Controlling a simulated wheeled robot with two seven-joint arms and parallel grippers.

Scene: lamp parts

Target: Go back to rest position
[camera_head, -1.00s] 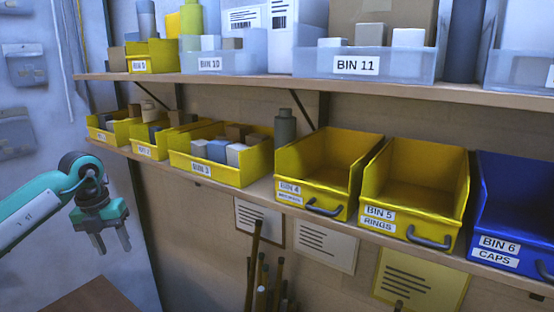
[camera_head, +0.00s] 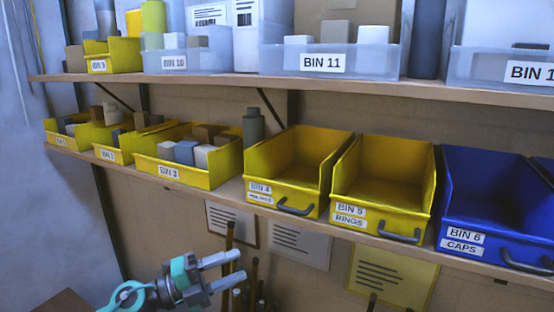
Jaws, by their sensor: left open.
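My left gripper (camera_head: 228,270) is in the lower left-centre of the head view, below the lower shelf. Its two pale fingers point right and stand apart, with nothing between them. It is in front of the notice papers and the upright rods under the shelf, and clear of the bins. My right gripper is not in view.
The lower shelf (camera_head: 230,192) holds yellow bins: BIN 3 (camera_head: 168,176) with blocks, BIN 4 (camera_head: 268,193) and BIN 5 (camera_head: 360,215) that look empty, and blue BIN 6 (camera_head: 470,238). The upper shelf (camera_head: 250,78) holds clear BIN 11 (camera_head: 326,62). Rods (camera_head: 229,238) stand below.

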